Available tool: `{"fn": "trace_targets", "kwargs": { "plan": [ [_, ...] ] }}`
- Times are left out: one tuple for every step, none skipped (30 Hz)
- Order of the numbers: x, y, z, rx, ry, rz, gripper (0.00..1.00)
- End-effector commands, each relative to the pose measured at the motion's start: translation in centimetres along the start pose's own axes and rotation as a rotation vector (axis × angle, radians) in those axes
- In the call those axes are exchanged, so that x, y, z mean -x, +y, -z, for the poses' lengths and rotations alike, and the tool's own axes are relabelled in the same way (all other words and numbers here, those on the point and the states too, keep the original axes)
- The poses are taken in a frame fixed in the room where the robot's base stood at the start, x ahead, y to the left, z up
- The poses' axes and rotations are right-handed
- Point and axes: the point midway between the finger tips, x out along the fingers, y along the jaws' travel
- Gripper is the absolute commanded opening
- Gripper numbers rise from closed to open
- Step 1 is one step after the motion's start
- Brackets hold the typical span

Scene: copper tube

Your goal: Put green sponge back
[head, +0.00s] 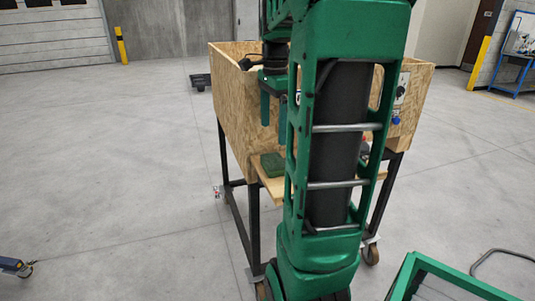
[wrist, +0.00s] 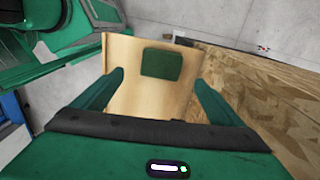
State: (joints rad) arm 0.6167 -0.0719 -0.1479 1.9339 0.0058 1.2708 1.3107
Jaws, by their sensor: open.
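The green sponge (head: 272,165) lies on a light wooden shelf (head: 270,185) at the front of a wooden box on legs. In the wrist view the sponge (wrist: 161,64) is a dark green block on the pale shelf (wrist: 125,80), ahead of and between my fingers. My gripper (head: 272,118) hangs with its fingers pointing down, above the sponge and apart from it. In the wrist view my gripper (wrist: 160,82) is open and empty. My arm hides the right part of the shelf in the head view.
The chipboard box (head: 235,105) rises behind the shelf, and its wall (wrist: 245,85) stands close on the right in the wrist view. A green frame (head: 445,275) is at the bottom right. The grey floor on the left is mostly clear.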

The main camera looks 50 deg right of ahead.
Motion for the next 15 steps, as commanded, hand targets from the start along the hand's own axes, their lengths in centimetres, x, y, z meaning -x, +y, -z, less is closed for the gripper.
{"fn": "trace_targets", "kwargs": {
  "plan": [
    [-0.2,0.7,-0.6,0.046,-0.001,0.001,0.92],
    [-0.4,1.2,-0.9,0.087,-0.001,0.001,0.92],
    [-0.8,2.1,-1.5,0.156,-0.001,0.002,0.92],
    [-1.2,2.9,-2.0,0.217,-0.002,0.001,0.92],
    [-1.6,3.8,-2.6,0.285,-0.003,0.001,0.92],
    [-2.3,5.0,-3.2,0.381,-0.003,0.002,0.92],
    [-2.9,6.0,-3.7,0.457,-0.004,0.001,0.92],
    [-3.4,7.0,-4.2,0.534,-0.004,0.002,0.92],
    [-4.2,8.4,-4.8,0.638,-0.004,0.002,0.92],
    [-4.8,9.4,-5.2,0.715,-0.005,0.001,0.92],
    [-5.5,10.4,-5.5,0.793,-0.005,0.001,0.92],
    [-6.3,11.8,-5.9,0.894,-0.006,0.001,0.92],
    [-6.9,12.8,-6.2,0.968,-0.007,0.001,0.92],
    [-7.5,13.7,-6.4,1.039,-0.007,0.001,0.92],
    [-8.3,14.9,-6.7,1.127,-0.008,0.000,0.92]
  ]
}}
